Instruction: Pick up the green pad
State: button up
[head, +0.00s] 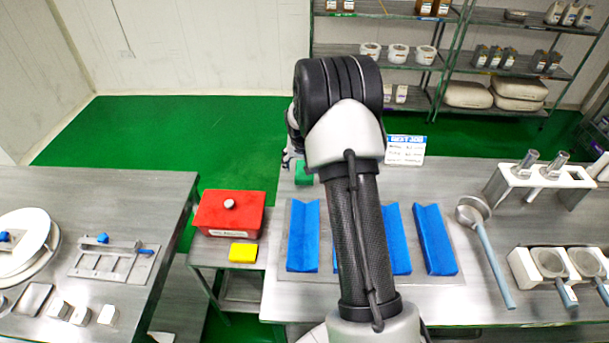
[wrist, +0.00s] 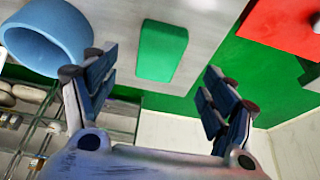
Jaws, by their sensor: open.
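The green pad (head: 303,172) lies on the steel table near its far left edge, partly hidden by my arm in the head view. In the wrist view the green pad (wrist: 162,50) is a whole rounded block, seen between and beyond the fingertips. My gripper (wrist: 155,78) is open and empty, with its two blue-grey fingers spread wide, one to each side of the pad in the picture. The fingers do not appear to touch the pad. In the head view my gripper is mostly hidden behind my arm.
A blue round hollow part (wrist: 45,38) is beside the pad in the wrist view. A red box (head: 230,213) and a yellow block (head: 243,252) sit on a small side table at left. Blue trough-shaped blocks (head: 435,240) lie nearer. A white sign (head: 405,150) stands behind.

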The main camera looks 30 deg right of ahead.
jog(key=x, duration=0.2)
jog(key=b+x, duration=0.1)
jog(key=x, duration=0.2)
jog(key=w+b+x, duration=0.1)
jog(key=x, duration=0.1)
jog(key=shift+w+d+f, duration=0.1)
jog(key=shift+d, duration=0.4)
jog(key=shift+f+b, duration=0.25)
jog(key=shift+b, duration=0.05)
dwell(0.3)
jog(key=c, duration=1)
